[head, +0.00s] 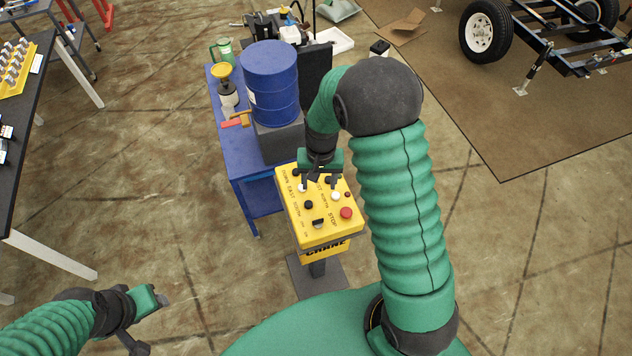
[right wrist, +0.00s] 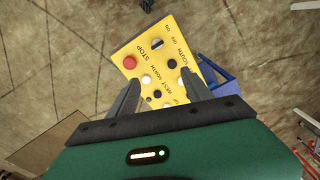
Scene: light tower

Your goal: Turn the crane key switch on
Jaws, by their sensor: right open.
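The yellow crane control box (head: 297,228) stands on a grey post in front of me, with black, white and red knobs and "CRANE" on its front. The key switch (head: 319,223) is a dark piece near the box's front edge. My right gripper (head: 319,183) is open and empty above the far part of the panel. In the right wrist view its fingers (right wrist: 160,82) point at the buttons, apart from the key switch. My left gripper (head: 160,299) is at the lower left, away from the box.
A blue table (head: 226,150) with a blue barrel (head: 270,82) stands just behind the box. A red stop button (head: 346,213) sits right of the key switch. A dark workbench (head: 30,130) is at the left. Open floor lies right of my right arm.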

